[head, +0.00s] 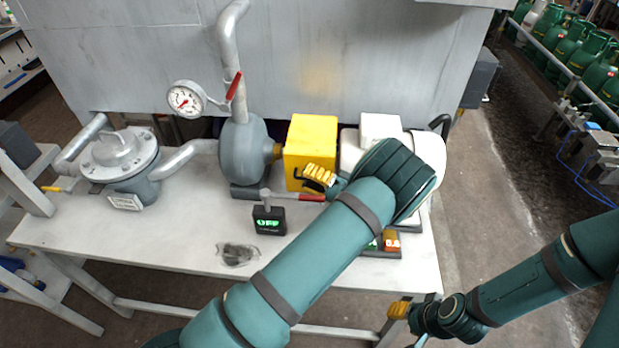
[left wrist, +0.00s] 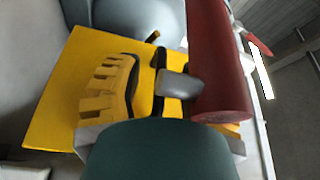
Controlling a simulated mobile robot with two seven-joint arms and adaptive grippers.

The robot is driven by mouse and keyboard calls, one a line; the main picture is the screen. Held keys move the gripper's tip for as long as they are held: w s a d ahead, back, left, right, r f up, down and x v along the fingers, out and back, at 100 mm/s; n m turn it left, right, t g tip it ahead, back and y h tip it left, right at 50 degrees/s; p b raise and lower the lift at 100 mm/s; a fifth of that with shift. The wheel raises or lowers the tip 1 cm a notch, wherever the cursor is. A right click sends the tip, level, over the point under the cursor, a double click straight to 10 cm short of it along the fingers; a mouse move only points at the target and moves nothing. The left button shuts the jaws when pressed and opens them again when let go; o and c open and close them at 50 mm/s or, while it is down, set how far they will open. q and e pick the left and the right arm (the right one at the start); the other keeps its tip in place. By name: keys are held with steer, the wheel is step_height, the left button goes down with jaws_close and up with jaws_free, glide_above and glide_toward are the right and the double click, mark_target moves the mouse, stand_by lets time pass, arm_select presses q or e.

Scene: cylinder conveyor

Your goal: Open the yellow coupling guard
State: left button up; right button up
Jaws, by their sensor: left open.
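The yellow coupling guard (head: 310,140) is a box on the bench between the grey pump and the white motor. It looks closed. In the left wrist view its yellow face (left wrist: 60,105) fills the left side. My left gripper (head: 318,178) is open in front of the guard's lower front; I cannot tell if it touches. One yellow-ridged finger pad shows in the left wrist view; the other finger is mostly hidden. A red lever handle (head: 311,197) lies just below the gripper and looms close in the left wrist view (left wrist: 212,65). My right gripper (head: 400,310) is off the bench's front right.
The grey pump (head: 243,150) stands left of the guard, with a gauge (head: 185,99) and a pipe above. The white motor (head: 380,128) is right of it, partly behind my left arm. A grey tank (head: 270,60) closes the back.

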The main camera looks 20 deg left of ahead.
arm_select(q)
jaws_close()
steer(key=shift+r, duration=0.15)
step_height(320, 180, up, 13)
steer(key=m+h+p, duration=0.2)
steer(key=m+p, duration=0.3)
steer(key=p, duration=0.2)
steer(key=shift+w+a, duration=0.15)
steer(key=shift+w, duration=0.3)
